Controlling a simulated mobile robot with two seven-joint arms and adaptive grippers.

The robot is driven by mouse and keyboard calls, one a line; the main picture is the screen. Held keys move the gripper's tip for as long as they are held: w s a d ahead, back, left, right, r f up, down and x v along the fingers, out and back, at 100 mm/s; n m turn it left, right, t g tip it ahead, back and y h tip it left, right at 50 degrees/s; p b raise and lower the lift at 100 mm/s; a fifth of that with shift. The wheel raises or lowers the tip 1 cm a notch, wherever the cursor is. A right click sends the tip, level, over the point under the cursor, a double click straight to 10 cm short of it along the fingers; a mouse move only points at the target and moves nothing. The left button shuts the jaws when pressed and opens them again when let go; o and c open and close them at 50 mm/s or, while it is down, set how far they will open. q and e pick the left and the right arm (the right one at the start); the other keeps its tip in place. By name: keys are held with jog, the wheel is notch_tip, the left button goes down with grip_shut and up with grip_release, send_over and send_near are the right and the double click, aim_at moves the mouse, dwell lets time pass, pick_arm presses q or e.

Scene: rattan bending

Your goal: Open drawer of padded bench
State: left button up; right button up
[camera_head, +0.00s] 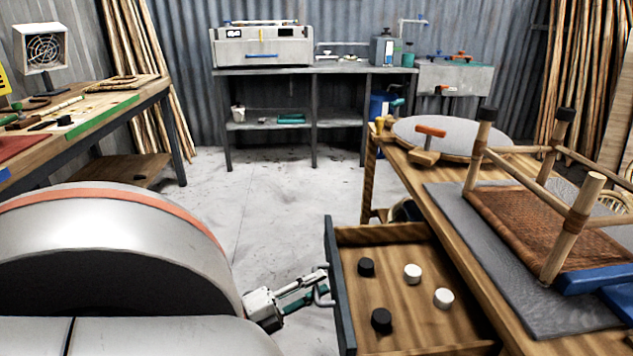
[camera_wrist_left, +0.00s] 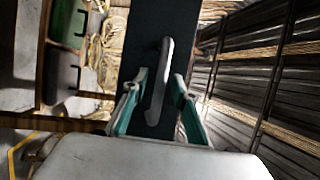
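The padded bench (camera_head: 455,243) has a wooden top, and its drawer (camera_head: 395,250) is pulled out toward the left, with its inside showing. The drawer's dark front panel (camera_head: 338,285) carries a grey metal handle (camera_head: 321,290). My left gripper (camera_head: 318,284) is at this handle, left of the front panel. In the left wrist view, the handle (camera_wrist_left: 159,82) stands between the two teal fingers of my left gripper (camera_wrist_left: 161,76), which are spread with gaps beside it. My right gripper is not in view.
The drawer holds two black knobs (camera_head: 366,267) and two white ones (camera_head: 413,273). An upturned stool frame (camera_head: 520,215) lies on a grey mat (camera_head: 515,295) on the bench top. A workbench (camera_head: 95,125) stands at left. The concrete floor (camera_head: 270,220) between is clear.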

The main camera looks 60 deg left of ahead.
pick_arm(q)
jog(key=s+f, duration=0.2)
jog(key=s, duration=0.9)
jog(key=shift+s, duration=0.3)
